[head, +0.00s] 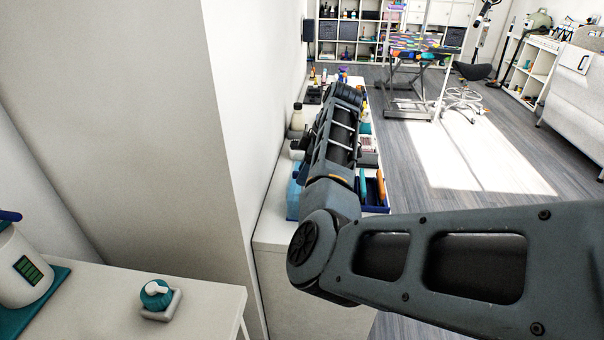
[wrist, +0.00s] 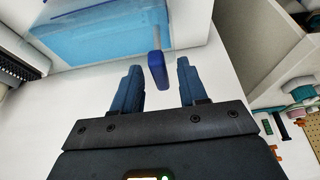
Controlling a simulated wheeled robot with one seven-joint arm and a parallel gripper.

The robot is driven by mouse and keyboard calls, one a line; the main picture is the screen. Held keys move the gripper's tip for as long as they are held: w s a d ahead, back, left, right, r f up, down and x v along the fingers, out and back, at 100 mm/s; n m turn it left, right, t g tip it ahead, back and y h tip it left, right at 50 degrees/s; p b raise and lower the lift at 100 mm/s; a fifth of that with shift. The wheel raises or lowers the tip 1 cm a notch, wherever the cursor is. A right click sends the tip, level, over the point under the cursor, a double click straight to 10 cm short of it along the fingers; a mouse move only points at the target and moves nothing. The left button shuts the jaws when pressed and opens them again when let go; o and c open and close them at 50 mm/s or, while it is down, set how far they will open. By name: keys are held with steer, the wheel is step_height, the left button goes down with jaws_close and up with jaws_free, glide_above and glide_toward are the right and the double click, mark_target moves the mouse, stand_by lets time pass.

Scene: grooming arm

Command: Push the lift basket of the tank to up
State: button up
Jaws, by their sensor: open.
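The tank (wrist: 95,40) is a clear box with blue liquid, at the top of the wrist view on a white surface. A pale stem ends in a dark blue handle (wrist: 157,72) in front of its wall; the handle seems to belong to the lift basket. The basket itself is not clearly seen inside. My gripper (wrist: 159,80) is open, with its two blue fingers on either side of the handle and visible gaps to both. In the head view, a blue box (head: 293,194), seemingly this tank, shows partly behind my arm; my gripper is hidden there.
In the head view, a blue tray (head: 377,207) with an orange tool stands right of my arm. A pale bottle (head: 297,117) stands farther back near the wall. A white side table (head: 205,290) with a teal-topped item (head: 156,292) is at front left. Open floor lies right.

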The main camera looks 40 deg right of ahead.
steer(key=shift+x, duration=0.95)
jaws_close()
